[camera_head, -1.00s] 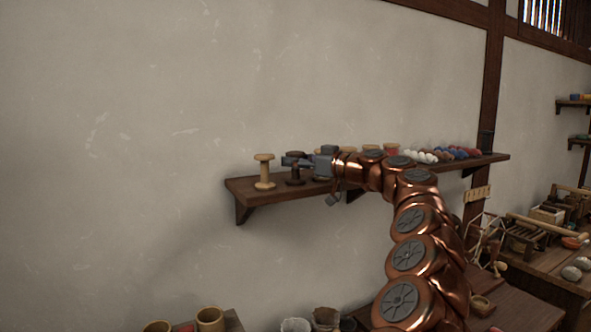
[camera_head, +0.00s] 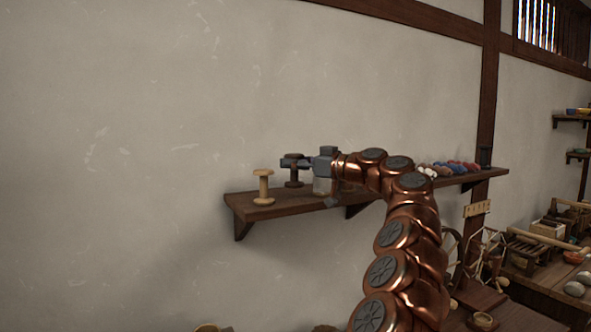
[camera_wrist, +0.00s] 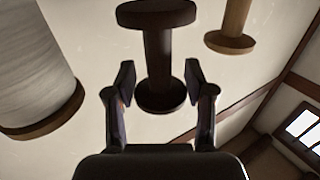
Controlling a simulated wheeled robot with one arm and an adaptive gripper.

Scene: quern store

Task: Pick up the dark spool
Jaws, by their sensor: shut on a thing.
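The dark spool (camera_head: 294,176) is upright in the head view, held a little above the wall shelf (camera_head: 280,208).
A light wooden spool (camera_head: 263,187) stands on the shelf to the left. A pale wound spool (camera_wrist: 35,65) is close at left in the wrist view, with another wooden spool (camera_wrist: 232,25) at right. Coloured balls (camera_head: 455,168) lie at the shelf's right.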

